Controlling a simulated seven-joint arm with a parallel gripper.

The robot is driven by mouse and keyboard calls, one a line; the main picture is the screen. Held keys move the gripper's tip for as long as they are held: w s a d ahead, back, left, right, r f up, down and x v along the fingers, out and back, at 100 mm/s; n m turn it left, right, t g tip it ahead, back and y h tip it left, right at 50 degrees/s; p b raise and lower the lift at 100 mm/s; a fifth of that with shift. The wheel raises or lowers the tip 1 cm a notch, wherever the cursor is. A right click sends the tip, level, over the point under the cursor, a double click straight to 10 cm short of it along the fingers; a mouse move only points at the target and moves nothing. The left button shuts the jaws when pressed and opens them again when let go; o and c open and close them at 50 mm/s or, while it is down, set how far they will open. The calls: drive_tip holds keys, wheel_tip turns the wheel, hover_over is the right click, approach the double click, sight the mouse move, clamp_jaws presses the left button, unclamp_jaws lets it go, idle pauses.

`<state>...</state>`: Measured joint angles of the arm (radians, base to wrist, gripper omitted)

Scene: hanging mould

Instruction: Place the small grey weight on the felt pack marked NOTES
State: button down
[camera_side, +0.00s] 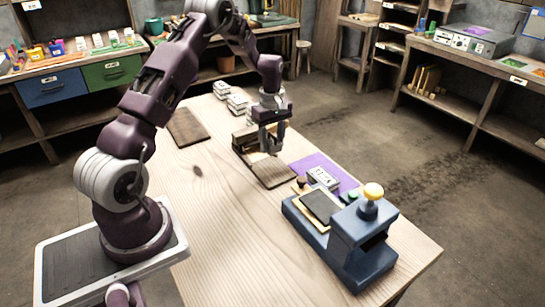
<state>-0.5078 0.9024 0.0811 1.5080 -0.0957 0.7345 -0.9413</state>
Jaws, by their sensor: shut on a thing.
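My gripper (273,142) points down above the middle of the wooden table, over a wooden box-like holder with a flat brown board. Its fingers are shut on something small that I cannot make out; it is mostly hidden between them. I cannot pick out the small grey weight for certain. A pale block with dark lettering (323,178) lies on the purple mat, right of my gripper; I cannot read its word. Several pale labelled blocks (237,104) stand at the far end of the table. Their labels are too small to read, so I cannot tell which pack is marked NOTES.
The wooden holder (243,142) and its board (273,171) lie below my gripper. A blue press (358,245) with a yellow knob stands at the near right, beside the purple mat (312,161). A dark brown board (187,127) lies left.

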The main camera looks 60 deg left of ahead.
drive_tip(key=shift+w+d+r, duration=0.75)
drive_tip(key=shift+w+r, duration=0.15)
wheel_tip(320, 180, up, 2)
hover_over(323, 176)
wheel_tip(323, 176, down, 10)
drive_tip(key=shift+r, duration=0.2)
drive_tip(key=c, duration=0.7)
unclamp_jaws()
drive_tip(key=shift+f, duration=0.15)
wheel_tip(323, 176, up, 12)
drive_tip(key=shift+r, duration=0.25)
